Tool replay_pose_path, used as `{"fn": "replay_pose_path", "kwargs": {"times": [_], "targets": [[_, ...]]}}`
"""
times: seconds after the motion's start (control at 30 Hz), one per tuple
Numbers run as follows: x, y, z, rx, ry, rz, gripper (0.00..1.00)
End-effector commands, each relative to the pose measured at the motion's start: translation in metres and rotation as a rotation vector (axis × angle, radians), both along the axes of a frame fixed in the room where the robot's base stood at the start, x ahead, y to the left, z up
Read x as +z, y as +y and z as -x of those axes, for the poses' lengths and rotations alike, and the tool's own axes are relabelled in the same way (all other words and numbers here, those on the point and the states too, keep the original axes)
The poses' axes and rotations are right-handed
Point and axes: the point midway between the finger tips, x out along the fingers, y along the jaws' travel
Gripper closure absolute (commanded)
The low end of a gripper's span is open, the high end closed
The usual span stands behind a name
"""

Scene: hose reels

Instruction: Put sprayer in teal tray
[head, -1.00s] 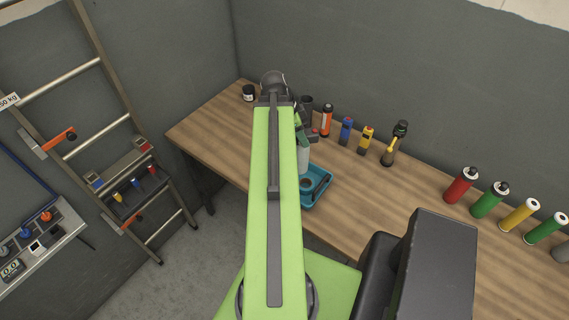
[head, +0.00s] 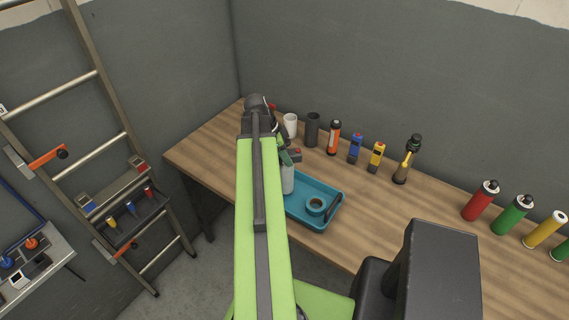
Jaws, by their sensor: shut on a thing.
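The sprayer (head: 288,179) has a pale, whitish bottle and a green head. It looks upright at the left end of the teal tray (head: 334,213); I cannot tell whether its base is above the tray floor or touching it. My gripper (head: 284,151) is shut on the sprayer near its head. My own green arm hides most of the gripper, part of the sprayer and the left side of the tray.
Behind the tray on the wooden bench (head: 385,220) stand a white mug (head: 290,125), a dark cup (head: 312,130), an orange canister (head: 333,138), blue and yellow devices and a brass nozzle (head: 407,160). A ladder (head: 110,130) leans at left.

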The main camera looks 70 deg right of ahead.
Motion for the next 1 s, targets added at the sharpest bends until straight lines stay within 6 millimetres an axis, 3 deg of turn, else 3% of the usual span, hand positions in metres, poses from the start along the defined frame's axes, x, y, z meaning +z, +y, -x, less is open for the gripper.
{"fn": "replay_pose_path", "kwargs": {"times": [0.03,0.1,0.47,0.5,0.6,0.67,1.0], "targets": [[-0.0195,-0.0012,0.0019,-0.003,0.000,0.000,1.00],[-0.0270,-0.0025,0.0040,-0.007,0.000,0.001,1.00],[-0.0270,-0.0046,0.0068,-0.012,0.000,0.000,1.00],[-0.0263,-0.0046,0.0070,-0.012,0.000,0.000,0.52],[-0.0256,-0.0048,0.0073,-0.013,0.000,0.000,0.39],[-0.0257,-0.0049,0.0074,-0.013,0.000,0.000,0.33],[-0.0230,-0.0049,0.0079,-0.014,0.000,0.000,0.33]]}}
